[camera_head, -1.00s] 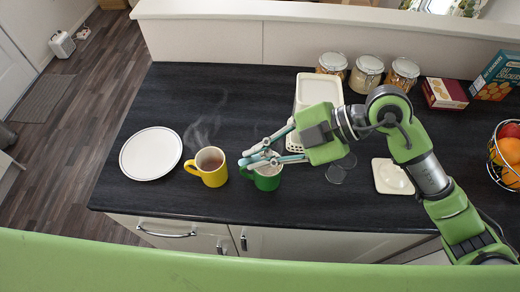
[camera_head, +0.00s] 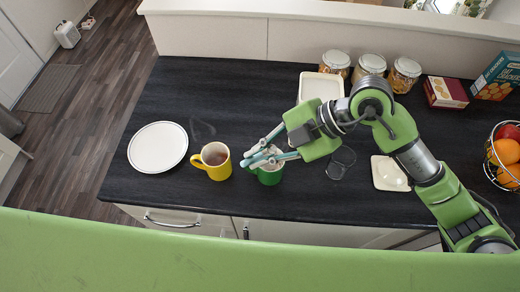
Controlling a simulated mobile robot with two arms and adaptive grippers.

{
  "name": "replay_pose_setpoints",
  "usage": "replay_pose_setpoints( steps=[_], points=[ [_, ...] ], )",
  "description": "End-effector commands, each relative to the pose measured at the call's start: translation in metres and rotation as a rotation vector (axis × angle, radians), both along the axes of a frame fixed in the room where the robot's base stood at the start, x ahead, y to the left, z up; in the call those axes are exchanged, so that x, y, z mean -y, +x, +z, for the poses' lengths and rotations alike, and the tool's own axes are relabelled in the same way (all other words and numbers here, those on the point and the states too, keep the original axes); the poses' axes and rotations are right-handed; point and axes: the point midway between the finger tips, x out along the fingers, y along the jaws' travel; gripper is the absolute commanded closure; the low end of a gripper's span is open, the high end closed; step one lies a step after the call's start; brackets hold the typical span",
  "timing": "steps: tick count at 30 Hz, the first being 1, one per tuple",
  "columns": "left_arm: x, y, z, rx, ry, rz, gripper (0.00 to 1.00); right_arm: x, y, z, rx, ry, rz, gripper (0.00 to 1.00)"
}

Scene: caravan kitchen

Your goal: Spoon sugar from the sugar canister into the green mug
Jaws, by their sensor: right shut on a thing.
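The green mug (camera_head: 270,176) stands near the front edge of the counter, right of the yellow mug (camera_head: 214,161). My right gripper (camera_head: 244,160) reaches over the green mug from the right. Its fingers converge at the mug's left rim and cover part of its opening. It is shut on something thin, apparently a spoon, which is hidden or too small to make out. I cannot tell which container is the sugar canister; several lidded glass jars (camera_head: 370,66) stand at the back, and a clear glass vessel (camera_head: 342,162) stands right of the gripper. My left gripper is not in view.
A white plate (camera_head: 158,147) lies at the left. A pale tray (camera_head: 320,87) lies behind my right arm, and a square cream dish (camera_head: 389,174) to its right. Cracker boxes (camera_head: 445,92) and a wire fruit basket (camera_head: 507,155) are at the right. The back-left counter is clear.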

Motion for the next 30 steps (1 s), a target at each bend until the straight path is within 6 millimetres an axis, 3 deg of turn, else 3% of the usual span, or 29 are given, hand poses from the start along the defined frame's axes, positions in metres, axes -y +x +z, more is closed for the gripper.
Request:
replay_pose_setpoints(
  steps=[30],
  points=[
    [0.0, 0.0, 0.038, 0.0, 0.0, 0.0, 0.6, -0.01, -0.006, -0.003, 0.056, -0.219, 0.088, 1.0]
  ],
)
